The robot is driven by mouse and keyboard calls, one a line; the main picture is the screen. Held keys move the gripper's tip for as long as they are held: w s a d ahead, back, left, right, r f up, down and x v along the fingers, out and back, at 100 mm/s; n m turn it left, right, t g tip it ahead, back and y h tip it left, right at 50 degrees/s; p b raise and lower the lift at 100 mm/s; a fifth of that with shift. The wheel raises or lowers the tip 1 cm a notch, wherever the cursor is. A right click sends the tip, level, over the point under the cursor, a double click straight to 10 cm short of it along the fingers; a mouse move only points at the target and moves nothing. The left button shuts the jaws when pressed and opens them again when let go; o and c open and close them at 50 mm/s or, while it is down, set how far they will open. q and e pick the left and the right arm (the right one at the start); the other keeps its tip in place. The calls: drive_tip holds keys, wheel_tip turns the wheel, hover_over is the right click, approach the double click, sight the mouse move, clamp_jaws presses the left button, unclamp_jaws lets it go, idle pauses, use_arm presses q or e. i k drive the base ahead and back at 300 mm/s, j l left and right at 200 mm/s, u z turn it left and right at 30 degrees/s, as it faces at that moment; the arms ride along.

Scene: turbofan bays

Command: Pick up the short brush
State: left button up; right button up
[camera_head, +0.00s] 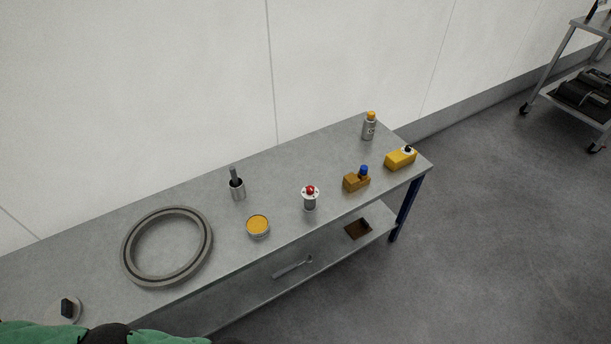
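I cannot tell for certain which thing is the short brush. A dark handle (233,173) sticks up out of a small grey cup (238,190) on the bench; its lower end is hidden in the cup. A brown block with a blue knob (356,180) sits towards the right end of the bench. A dark brown piece (358,229) lies flat on the lower shelf. Neither of my grippers is in view.
The grey bench (100,232) stands along a white wall. It carries a large grey ring (126,264), an orange-topped tin (257,226), a red-knobbed spool (310,197), a yellow block (400,158) and a bottle (370,127). A wrench (292,267) lies below.

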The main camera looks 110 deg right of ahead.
sight(234, 174)
drive_tip(key=z, duration=3.25)
